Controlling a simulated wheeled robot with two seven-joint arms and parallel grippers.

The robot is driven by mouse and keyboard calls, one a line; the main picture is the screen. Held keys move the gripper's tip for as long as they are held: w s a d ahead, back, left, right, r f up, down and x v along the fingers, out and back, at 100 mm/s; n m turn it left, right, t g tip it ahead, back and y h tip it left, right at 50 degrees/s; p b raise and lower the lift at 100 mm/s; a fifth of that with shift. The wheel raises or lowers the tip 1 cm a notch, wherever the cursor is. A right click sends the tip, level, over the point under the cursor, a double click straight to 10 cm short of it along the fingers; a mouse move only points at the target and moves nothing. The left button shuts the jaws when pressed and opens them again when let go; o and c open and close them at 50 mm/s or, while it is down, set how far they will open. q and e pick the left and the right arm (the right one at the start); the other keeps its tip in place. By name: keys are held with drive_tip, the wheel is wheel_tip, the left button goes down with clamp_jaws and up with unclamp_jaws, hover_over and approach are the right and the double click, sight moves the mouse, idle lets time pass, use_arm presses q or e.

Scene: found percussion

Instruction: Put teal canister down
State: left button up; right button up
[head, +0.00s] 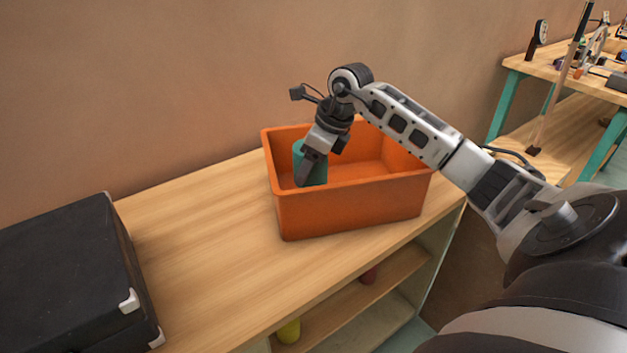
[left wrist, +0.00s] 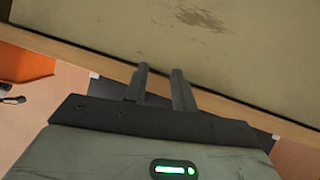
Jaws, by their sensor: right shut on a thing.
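The teal canister (head: 319,174) is inside the orange bin (head: 350,206), near its left end. It looks upright, and its lower part is hidden behind the bin's front wall. My right gripper (head: 305,172) reaches down into the bin from above and is shut on the canister, covering part of it. Whether the canister touches the bin's floor is hidden. My left gripper (left wrist: 160,88) shows only in the left wrist view, with a narrow gap between its two fingers and nothing between them.
The bin stands on a wooden shelf top (head: 205,240) with clear space at its left. A black case (head: 65,275) lies at the far left. A yellow object (head: 289,330) and a red object (head: 369,274) sit on the shelf below. A cluttered workbench (head: 550,65) stands at the back right.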

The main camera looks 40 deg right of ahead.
sight(311, 179)
drive_tip(key=shift+f, duration=2.5)
drive_tip(key=shift+f, duration=0.1)
drive_tip(key=o, duration=1.1)
drive_tip(key=shift+c, duration=0.2)
drive_tip(key=shift+r, duration=0.35)
drive_tip(key=v, duration=1.1)
drive_tip(key=shift+s+r, duration=0.2)
drive_tip(key=shift+d, duration=0.1)
